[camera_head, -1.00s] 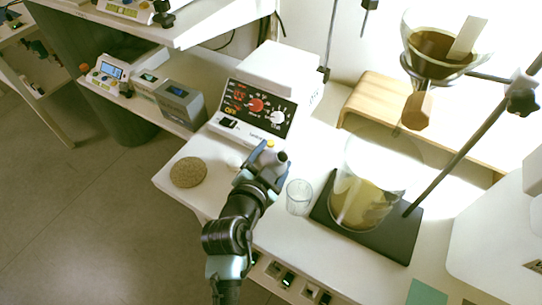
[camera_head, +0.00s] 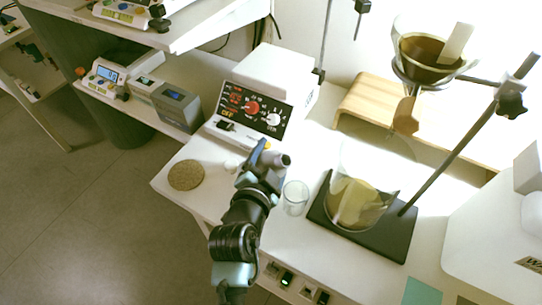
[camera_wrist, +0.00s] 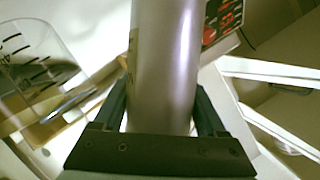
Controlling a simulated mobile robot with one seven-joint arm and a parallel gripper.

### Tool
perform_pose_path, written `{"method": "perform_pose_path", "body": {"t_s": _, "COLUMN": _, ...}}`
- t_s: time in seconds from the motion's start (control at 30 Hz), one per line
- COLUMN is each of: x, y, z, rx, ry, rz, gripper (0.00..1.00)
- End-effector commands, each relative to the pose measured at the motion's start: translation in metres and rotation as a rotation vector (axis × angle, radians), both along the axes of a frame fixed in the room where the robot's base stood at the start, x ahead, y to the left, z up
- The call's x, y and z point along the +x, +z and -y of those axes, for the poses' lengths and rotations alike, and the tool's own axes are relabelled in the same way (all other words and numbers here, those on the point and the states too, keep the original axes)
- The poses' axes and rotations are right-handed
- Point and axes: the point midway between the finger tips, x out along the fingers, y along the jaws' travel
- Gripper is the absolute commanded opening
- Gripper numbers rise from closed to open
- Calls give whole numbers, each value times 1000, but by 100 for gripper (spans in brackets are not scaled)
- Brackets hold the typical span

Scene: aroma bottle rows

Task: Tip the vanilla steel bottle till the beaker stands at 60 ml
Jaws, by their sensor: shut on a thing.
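My gripper (camera_head: 262,164) is shut on a grey steel bottle (camera_head: 279,160), whose end points right, toward the small glass beaker (camera_head: 295,198). The wrist view shows the bottle (camera_wrist: 165,60) between both fingers of my gripper (camera_wrist: 162,108); part of a label shows at its left edge. The beaker stands upright on the white bench, just right of and below the bottle in the head view. In the wrist view the beaker (camera_wrist: 42,62) is at the left, apart from the bottle, with black graduation marks. Its liquid level and any stream cannot be made out.
A hotplate device with red and white knobs (camera_head: 253,108) stands behind. A round cork mat (camera_head: 186,175) lies at left, with a small white item (camera_head: 232,165) beside it. At right, a large glass vessel (camera_head: 357,200) stands on a black base (camera_head: 375,238) under a filter funnel (camera_head: 428,60).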

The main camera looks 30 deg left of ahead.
Motion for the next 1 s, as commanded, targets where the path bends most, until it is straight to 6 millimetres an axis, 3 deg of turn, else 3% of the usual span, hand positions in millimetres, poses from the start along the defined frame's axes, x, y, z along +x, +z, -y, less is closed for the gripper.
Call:
{"method": "perform_pose_path", "body": {"t_s": 0.63, "x": 0, "y": 11, "z": -1, "rx": 131, "ry": -1, "rz": 7, "gripper": 0}}
{"method": "perform_pose_path", "body": {"t_s": 1.0, "x": 0, "y": 6, "z": -3, "rx": 158, "ry": 0, "rz": 8, "gripper": 0}}
